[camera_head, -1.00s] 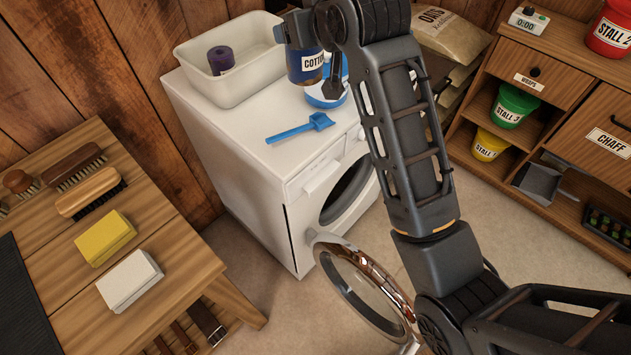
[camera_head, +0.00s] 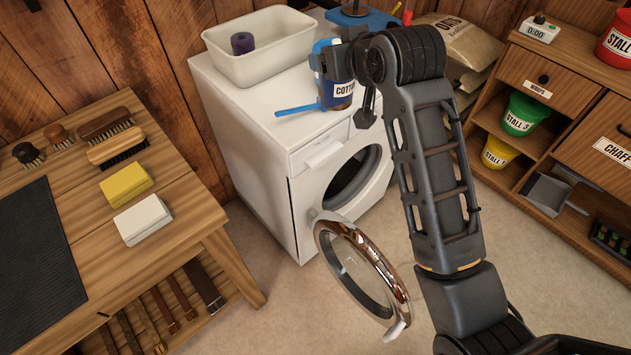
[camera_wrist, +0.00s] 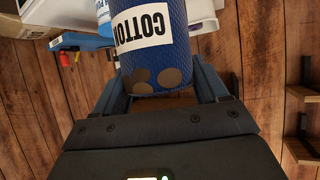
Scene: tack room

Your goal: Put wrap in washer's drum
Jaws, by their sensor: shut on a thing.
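My gripper (camera_head: 328,62) is shut on a blue textured wrap (camera_head: 338,95) with a white "COTTON" label. The wrap also fills the top middle of the wrist view (camera_wrist: 178,48), between my two fingers (camera_wrist: 163,85). In the head view it appears over the washer's top near the front edge; its exact height is unclear. The white washer (camera_head: 240,140) stands at the middle. Its round door (camera_head: 325,250) hangs open to the front, and the dark drum opening (camera_head: 352,188) shows below and right of the wrap, partly hidden by my arm.
On the washer are a white tub (camera_head: 225,55) with a purple roll (camera_head: 242,43) and a blue scoop (camera_head: 295,110). A wooden bench (camera_head: 190,200) with brushes and blocks stands left. A shelf unit (camera_head: 555,85) with buckets stands right. The open door juts into the floor space.

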